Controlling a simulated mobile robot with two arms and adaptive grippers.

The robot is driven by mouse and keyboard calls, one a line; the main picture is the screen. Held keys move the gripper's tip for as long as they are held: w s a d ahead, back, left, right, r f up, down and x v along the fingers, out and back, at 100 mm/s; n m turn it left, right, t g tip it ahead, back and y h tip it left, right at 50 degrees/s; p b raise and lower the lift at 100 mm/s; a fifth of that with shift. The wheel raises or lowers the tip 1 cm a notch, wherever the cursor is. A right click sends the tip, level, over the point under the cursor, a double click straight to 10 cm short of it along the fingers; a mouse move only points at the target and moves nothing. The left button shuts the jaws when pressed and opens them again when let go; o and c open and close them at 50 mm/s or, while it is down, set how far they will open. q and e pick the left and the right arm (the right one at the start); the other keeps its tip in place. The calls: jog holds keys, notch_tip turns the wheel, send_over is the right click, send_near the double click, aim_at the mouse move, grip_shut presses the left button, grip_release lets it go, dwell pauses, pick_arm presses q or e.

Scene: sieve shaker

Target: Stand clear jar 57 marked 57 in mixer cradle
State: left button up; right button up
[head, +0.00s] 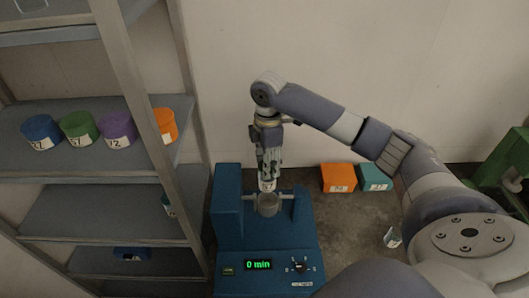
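The blue mixer (229,226) stands at the lower middle of the head view, with a green "0 min" display. Its cradle, a small grey cup (268,206), sits between two side posts. My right gripper (268,177) points straight down directly above the cup. A small pale piece with dark marks (267,186) shows at its fingertips, just over the cup's mouth. It may be the clear jar's label, but I cannot read a number or tell whether the fingers are closed on it. My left gripper is not in view.
A grey shelf rack at left holds blue (41,132), green (79,128), purple (117,129) and orange (163,125) tubs. Orange (338,178) and teal (375,177) boxes stand by the wall. A small labelled item (392,238) lies right of the mixer. Green equipment (505,160) stands far right.

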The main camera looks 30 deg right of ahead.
aim_at(268, 186)
jog(key=shift+s+f, duration=0.15)
jog(key=shift+f, duration=0.9)
jog(key=shift+s+f, duration=0.1)
jog(key=shift+f, duration=0.9)
jog(key=shift+w+f, duration=0.15)
jog(key=shift+f, duration=0.5)
jog(key=shift+d, duration=0.1)
jog(key=shift+f, duration=0.35)
jog(key=shift+f+b, duration=0.35)
jog(key=shift+f, duration=2.15)
dwell(0.8)
jog(key=o, duration=1.5)
jog(key=shift+s, duration=0.2)
jog(key=shift+r, duration=0.2)
jog(key=shift+w, duration=0.1)
